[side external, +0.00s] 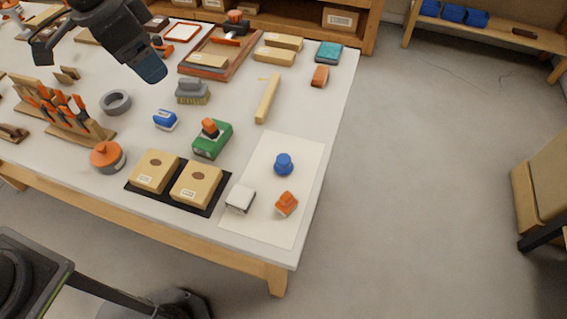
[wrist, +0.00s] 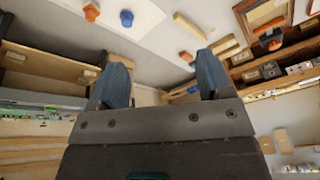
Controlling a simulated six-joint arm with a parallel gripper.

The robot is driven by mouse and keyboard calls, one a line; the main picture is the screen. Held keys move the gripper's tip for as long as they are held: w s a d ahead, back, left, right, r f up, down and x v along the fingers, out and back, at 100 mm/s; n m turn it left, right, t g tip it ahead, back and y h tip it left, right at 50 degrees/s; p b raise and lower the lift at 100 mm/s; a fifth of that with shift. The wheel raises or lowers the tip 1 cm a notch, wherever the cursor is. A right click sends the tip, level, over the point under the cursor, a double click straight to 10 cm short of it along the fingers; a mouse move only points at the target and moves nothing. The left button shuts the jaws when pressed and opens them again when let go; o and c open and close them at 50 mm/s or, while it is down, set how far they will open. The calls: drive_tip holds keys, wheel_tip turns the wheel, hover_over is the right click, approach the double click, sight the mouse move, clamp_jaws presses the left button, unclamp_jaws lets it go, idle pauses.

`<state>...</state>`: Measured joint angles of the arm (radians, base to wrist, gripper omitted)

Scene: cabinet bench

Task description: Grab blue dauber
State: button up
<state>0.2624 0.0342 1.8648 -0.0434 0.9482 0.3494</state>
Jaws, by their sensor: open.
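The blue dauber (side external: 284,164), a small round piece with a knob on top, stands upright on a pale sheet (side external: 262,222) at the table's right end. It also shows as a small blue shape at the top of the wrist view (wrist: 126,18). My gripper (side external: 150,70) is high over the far left part of the table, well away from the dauber. In the wrist view its two blue-grey fingers (wrist: 162,58) are spread apart with nothing between them.
On the sheet are an orange block (side external: 287,204) and a white block (side external: 240,198). Left of it are two tan boxes (side external: 196,184) on a black mat, a green box (side external: 212,140) and a small blue-and-white item (side external: 165,120). A wooden bar (side external: 267,98) lies behind.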

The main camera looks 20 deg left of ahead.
drive_tip(key=w+d+f+m+g, duration=0.1)
drive_tip(key=w+d+f+m, duration=0.1)
drive_tip(key=w+d+f, duration=0.3)
drive_tip(key=m+g, duration=0.2)
drive_tip(key=m, duration=0.3)
approach(283, 159)
drive_tip(key=f, duration=0.4)
drive_tip(key=shift+d+f, duration=0.1)
drive_tip(key=shift+d, duration=0.25)
drive_tip(key=shift+w+d+f, duration=0.1)
drive_tip(key=shift+f, duration=1.5)
drive_tip(key=shift+w+d+f, duration=0.1)
drive_tip(key=shift+f, duration=1.45)
drive_tip(key=c, duration=1)
